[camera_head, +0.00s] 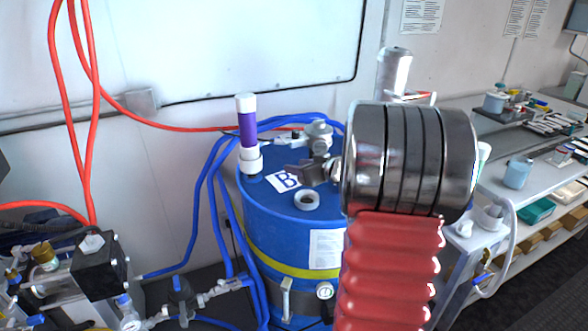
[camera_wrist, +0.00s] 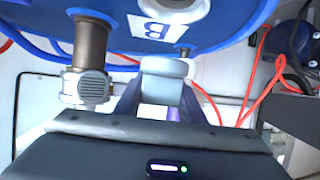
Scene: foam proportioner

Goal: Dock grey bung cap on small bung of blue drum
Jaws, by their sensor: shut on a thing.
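The blue drum (camera_head: 285,215) stands upright in the head view, with a "B" label on its top. A pale ring-shaped bung (camera_head: 306,200) with a dark centre sits on the near part of that top. My gripper (camera_head: 308,172) is over the drum top, behind and a little above the ring in the picture. In the wrist view my gripper (camera_wrist: 160,98) is shut on the light grey bung cap (camera_wrist: 165,82), held between purple fingers. The drum (camera_wrist: 215,30) fills the top of that view. The cap looks apart from the drum; I cannot clearly make it out in the head view.
A white and purple tube (camera_head: 247,135) rises at the drum top's left edge. A metal fitting (camera_head: 319,132) stands at its back, with a ribbed coupling (camera_wrist: 88,86) close to my gripper in the wrist view. Blue hoses (camera_head: 212,190) loop behind and left. A bench (camera_head: 520,165) is at right.

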